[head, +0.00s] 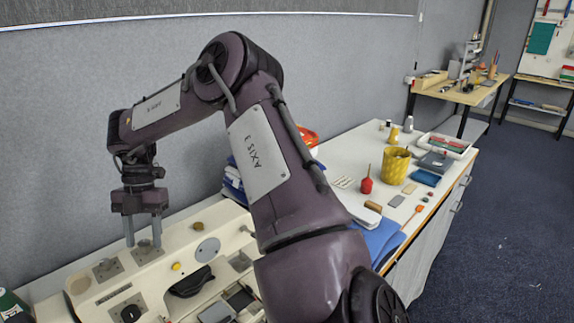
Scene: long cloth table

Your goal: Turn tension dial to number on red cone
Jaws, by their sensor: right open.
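A cream machine panel (150,287) lies at the lower left, with a grey round disc (207,249), a small yellow knob (176,267) and a black knob (131,313). I cannot tell which is the tension dial, and no numbers are readable. A small red cone-shaped item (366,185) stands on the table right of my arm; no number on it can be read. My left gripper is out of view.
A yellow woven basket (395,165), a tray (444,146) and blue cloth (380,241) are on the cloth table to the right. My arm hides the table's middle. A grey wall stands close behind the panel. A green-topped item (10,303) is at the left edge.

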